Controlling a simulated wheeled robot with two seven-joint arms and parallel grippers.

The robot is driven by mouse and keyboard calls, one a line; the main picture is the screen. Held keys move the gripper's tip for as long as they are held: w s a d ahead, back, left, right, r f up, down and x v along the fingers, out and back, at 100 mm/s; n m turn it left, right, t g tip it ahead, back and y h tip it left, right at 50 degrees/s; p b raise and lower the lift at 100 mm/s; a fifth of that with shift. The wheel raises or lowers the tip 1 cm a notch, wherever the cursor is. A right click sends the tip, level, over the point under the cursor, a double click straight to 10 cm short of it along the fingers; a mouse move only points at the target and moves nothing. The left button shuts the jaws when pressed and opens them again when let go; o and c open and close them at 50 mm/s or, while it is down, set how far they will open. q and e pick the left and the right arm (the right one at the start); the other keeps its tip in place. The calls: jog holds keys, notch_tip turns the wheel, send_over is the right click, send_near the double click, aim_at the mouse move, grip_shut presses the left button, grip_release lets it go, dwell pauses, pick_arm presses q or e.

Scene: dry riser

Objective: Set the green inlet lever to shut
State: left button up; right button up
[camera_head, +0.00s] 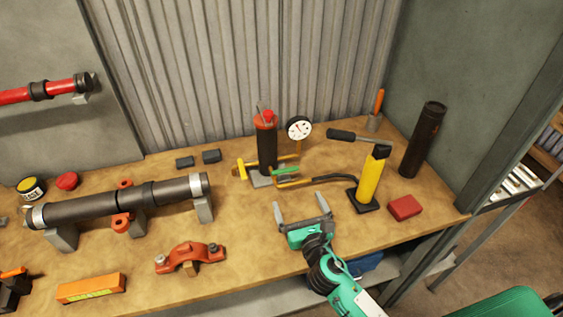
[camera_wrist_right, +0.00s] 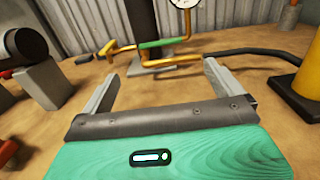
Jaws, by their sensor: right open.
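The green inlet lever (camera_head: 285,171) is a short bar on the brass pipe at the foot of a dark vertical pipe with a red top (camera_head: 265,140). It also shows in the right wrist view (camera_wrist_right: 163,43), lying roughly level just beyond my fingers. My right gripper (camera_head: 303,207) is open and empty, in front of the lever and apart from it. Its two grey fingers point toward the lever in the right wrist view (camera_wrist_right: 158,84). A yellow handle (camera_head: 241,170) sits to the left of the lever. My left gripper is not in view.
A round gauge (camera_head: 299,128) stands behind the lever. A black hose (camera_head: 334,178) runs right to a yellow pump (camera_head: 370,178). A red block (camera_head: 405,207) lies right of the pump. A grey pipe (camera_head: 120,200) on stands is at left. Bench between gripper and lever looks clear.

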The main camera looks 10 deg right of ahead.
jog(key=p, duration=0.1)
send_near(286, 172)
jog(key=w, duration=0.2)
jog(key=shift+w+a+r, duration=0.1)
jog(key=shift+w+r, duration=0.1)
jog(key=shift+w, duration=0.2)
jog(key=w+p, duration=0.1)
jog(key=w, duration=0.6)
jog(key=shift+a+f, duration=0.1)
jog(key=shift+f, duration=0.05)
jog(key=shift+w+f, duration=0.1)
jog(key=shift+w, duration=0.4)
jog(key=c, duration=1.3)
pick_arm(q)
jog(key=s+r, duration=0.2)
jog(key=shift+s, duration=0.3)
pick_arm(e)
jog(key=shift+c, duration=0.4)
